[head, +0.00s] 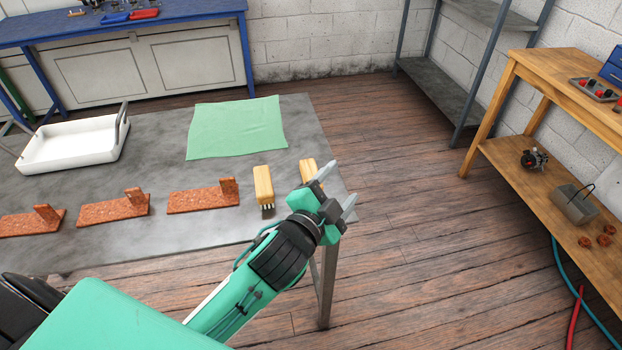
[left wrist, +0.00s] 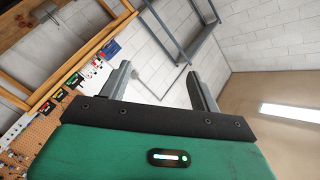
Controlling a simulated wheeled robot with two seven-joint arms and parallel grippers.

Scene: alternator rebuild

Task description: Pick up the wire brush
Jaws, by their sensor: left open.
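A brush (head: 264,184) with a pale wooden block and dark-tipped bristles at its near end lies on the grey table, left of my left gripper. A second similar wooden block (head: 309,168), possibly another brush, lies right of it and is partly hidden behind the gripper. I cannot tell which of the two is the wire brush. My left gripper (head: 338,190) is open and empty above the table's right edge, its fingers pointing right. In the left wrist view its two fingers (left wrist: 160,80) stand apart with only wall and shelving beyond. My right gripper is not in view.
The grey table (head: 155,170) holds a white tray (head: 75,145), a green cloth (head: 237,128) and several reddish-brown stands (head: 203,197). A wooden shelf unit (head: 545,165) stands right, a blue bench (head: 140,25) behind. Open floor (head: 420,200) lies right of the table.

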